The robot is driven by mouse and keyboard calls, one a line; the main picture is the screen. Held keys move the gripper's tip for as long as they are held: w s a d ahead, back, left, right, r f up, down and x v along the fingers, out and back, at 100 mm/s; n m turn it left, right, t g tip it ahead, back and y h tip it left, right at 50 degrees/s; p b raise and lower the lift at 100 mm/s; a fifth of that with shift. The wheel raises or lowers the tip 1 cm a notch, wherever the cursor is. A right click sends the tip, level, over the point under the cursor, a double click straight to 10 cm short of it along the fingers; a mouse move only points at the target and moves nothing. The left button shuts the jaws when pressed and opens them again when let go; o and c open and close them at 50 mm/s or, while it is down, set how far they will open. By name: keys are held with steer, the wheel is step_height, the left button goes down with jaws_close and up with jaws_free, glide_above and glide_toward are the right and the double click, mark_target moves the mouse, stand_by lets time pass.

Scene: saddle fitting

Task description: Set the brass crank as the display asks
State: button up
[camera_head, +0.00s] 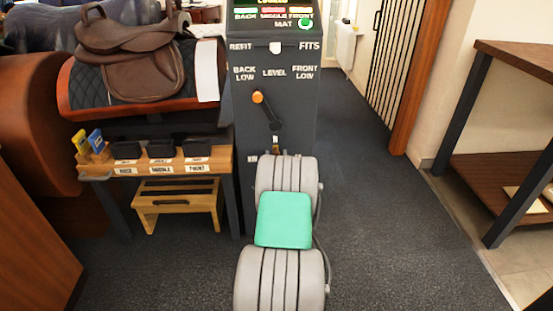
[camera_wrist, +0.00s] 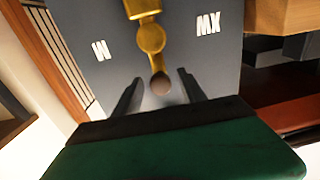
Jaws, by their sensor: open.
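The brass crank (camera_wrist: 150,38) shows in the wrist view against the dark console face. Its arm runs from the top middle down to a round dark brown end (camera_wrist: 160,84). My gripper (camera_wrist: 161,88) is open, with one dark finger on each side of that end; I cannot tell whether either touches it. Marks partly legible as "IN" and "MX" flank the crank. In the head view, my arm hides most of the crank and my gripper. The display (camera_head: 272,5) tops the console (camera_head: 300,100); its upper line is cut off.
Above the crank is a black lever with an orange knob (camera_head: 258,97), tilted toward BACK LOW. A white slider (camera_head: 275,47) sits between REFIT and FITS. A saddle (camera_head: 135,45) and a low wooden bench (camera_head: 160,166) with dark bins stand left.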

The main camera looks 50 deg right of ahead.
steer(key=shift+w+d, duration=0.25)
steer(key=shift+d, duration=0.1)
steer(key=shift+c, duration=0.2)
jaws_close()
stand_by(1.0)
